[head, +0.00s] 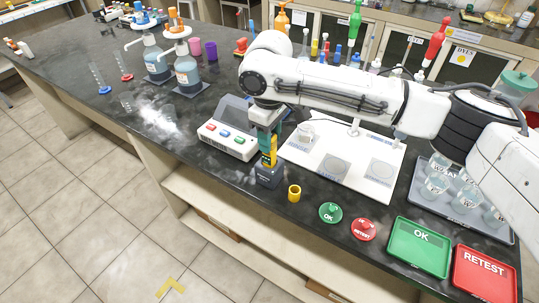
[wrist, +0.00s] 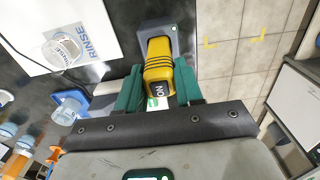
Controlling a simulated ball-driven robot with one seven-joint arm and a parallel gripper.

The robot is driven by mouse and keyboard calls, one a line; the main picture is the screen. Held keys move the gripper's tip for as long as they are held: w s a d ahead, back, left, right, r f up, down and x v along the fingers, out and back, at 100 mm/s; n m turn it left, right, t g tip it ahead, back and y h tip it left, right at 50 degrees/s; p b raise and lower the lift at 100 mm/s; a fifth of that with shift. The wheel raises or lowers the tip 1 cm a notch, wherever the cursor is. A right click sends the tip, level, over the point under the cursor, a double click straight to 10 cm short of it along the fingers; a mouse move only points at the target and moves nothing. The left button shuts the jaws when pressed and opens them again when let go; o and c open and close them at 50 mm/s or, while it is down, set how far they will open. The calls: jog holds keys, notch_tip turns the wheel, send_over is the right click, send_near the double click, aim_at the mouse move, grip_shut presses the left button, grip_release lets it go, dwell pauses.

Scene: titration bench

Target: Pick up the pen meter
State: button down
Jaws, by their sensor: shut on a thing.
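The pen meter (head: 269,158) is yellow with a dark end marked ON. It stands at the bench's front edge, its lower end at the dark grey holder (head: 268,177). In the wrist view the pen meter (wrist: 159,64) lies between the green fingers of my gripper (wrist: 158,90), with the grey holder (wrist: 173,37) beyond it. My gripper (head: 267,138) is shut on the pen meter's upper part from above. How deep its lower end sits in the holder is hidden.
A grey instrument (head: 228,140) with coloured buttons stands just left of the holder. A small yellow cup (head: 294,193) stands to its right, then green (head: 330,212) and red (head: 363,229) discs. A white board (head: 318,172) lies behind. OK (head: 418,250) and RETEST (head: 485,276) trays lie right.

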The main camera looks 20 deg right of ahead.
jog(key=shift+r, duration=0.1)
notch_tip(320, 180, up, 10)
jog(key=shift+f+b, duration=0.1)
jog(key=shift+b, duration=0.45)
dwell(0.3)
